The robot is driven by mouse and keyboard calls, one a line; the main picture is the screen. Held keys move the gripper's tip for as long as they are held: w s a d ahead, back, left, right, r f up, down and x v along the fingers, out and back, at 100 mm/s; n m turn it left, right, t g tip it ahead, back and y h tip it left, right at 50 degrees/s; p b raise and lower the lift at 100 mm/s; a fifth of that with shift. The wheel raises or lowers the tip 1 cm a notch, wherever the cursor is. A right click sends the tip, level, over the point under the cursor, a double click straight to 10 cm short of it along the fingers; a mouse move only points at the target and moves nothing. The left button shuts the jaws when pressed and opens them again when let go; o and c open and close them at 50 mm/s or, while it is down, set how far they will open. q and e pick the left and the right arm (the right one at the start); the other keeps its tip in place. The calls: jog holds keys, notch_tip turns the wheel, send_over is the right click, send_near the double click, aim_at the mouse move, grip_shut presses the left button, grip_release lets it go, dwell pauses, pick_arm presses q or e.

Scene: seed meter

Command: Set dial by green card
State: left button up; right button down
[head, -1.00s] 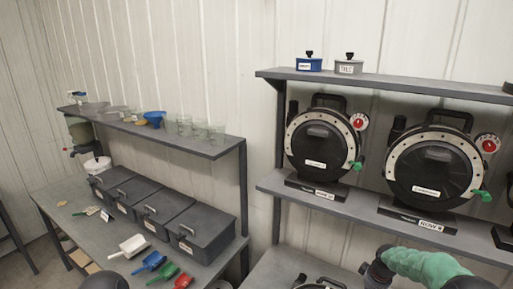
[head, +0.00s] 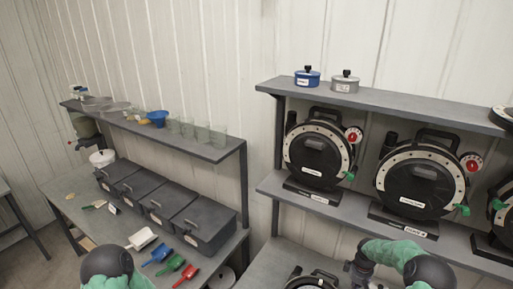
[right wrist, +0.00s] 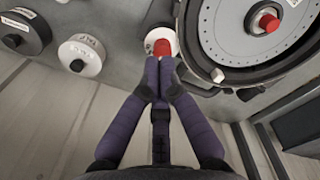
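My right gripper (right wrist: 160,64) shows in the right wrist view with its two dark purple fingers drawn together. Its tips are right at a red knob (right wrist: 162,47) on a white round dial (right wrist: 149,38). I cannot tell whether they touch it. The dial is beside a large black seed meter with a grey disc (right wrist: 235,32) and another red knob (right wrist: 268,19) at its centre. In the head view, two upright seed meters (head: 318,157) (head: 421,177) have red side dials (head: 354,135) (head: 472,162). My left gripper is out of view. I cannot make out a green card.
Labelled round canisters (right wrist: 26,33) (right wrist: 82,54) lie left of the dial in the wrist view. In the head view, lidded grey bins (head: 203,222) and coloured scoops (head: 172,262) are on the left bench. Blue and grey pots (head: 307,77) (head: 345,82) stand on the upper right shelf.

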jog(key=shift+f, duration=0.7)
notch_tip(320, 180, down, 5)
jog(key=b, duration=0.2)
jog(key=shift+b, duration=0.4)
jog(key=shift+f+b, duration=0.2)
jog(key=shift+b, duration=0.1)
jog(key=shift+s+a+f, duration=0.15)
jog(key=shift+s+f, duration=0.05)
jog(key=shift+s, duration=0.1)
jog(key=shift+s+a+f, duration=0.1)
jog(key=shift+f, duration=0.05)
jog(key=shift+b, duration=0.35)
jog(key=shift+w+d+b, duration=0.2)
jog(key=shift+d+b, duration=0.15)
jog(key=shift+b, duration=0.8)
jog(key=shift+w+d+b, duration=0.5)
jog(key=shift+d+b, duration=0.1)
jog(key=shift+b, duration=1.4)
